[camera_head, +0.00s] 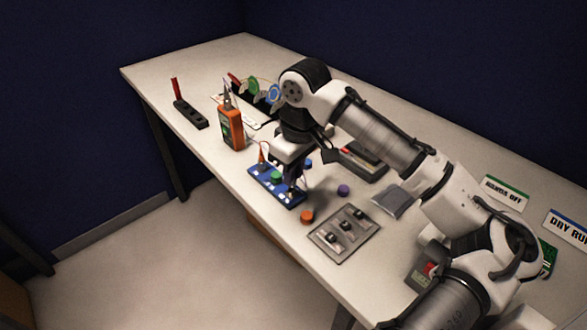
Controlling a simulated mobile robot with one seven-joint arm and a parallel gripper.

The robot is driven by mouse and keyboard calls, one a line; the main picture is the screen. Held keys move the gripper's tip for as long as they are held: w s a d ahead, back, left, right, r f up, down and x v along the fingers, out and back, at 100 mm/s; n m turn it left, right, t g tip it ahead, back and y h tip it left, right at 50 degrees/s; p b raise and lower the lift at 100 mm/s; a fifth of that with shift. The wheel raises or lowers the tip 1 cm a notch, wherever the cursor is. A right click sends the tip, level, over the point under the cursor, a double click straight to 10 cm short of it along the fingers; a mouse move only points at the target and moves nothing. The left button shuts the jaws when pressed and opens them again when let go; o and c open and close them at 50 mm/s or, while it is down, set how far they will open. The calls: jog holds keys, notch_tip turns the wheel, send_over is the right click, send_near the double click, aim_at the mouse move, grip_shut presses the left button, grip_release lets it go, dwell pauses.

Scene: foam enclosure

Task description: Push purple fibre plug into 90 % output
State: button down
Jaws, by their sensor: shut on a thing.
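A blue block (262,177) with several fittings along its top lies near the table's front edge; I take it for the splitter with the outputs. A green round piece (277,178) sits on it. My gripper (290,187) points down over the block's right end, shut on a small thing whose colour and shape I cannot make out. Whether that thing touches the block cannot be told. A small purple round piece (344,190) lies on the table to the right of my gripper; I cannot tell if it is a plug or a cap. Output labels are too small to read.
An orange handheld meter (232,129) stands left of the block. Coloured reels (253,87) stand behind. An orange round piece (307,216) and a grey plate (344,235) with dark fittings lie in front right. The table's left end is mostly clear.

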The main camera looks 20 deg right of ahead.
jog(key=shift+s+a+f+b, duration=0.1)
jog(key=shift+f+b, duration=0.45)
jog(key=shift+f, duration=0.5)
jog(key=c, duration=1.3)
grip_release()
jog(key=shift+r, duration=0.1)
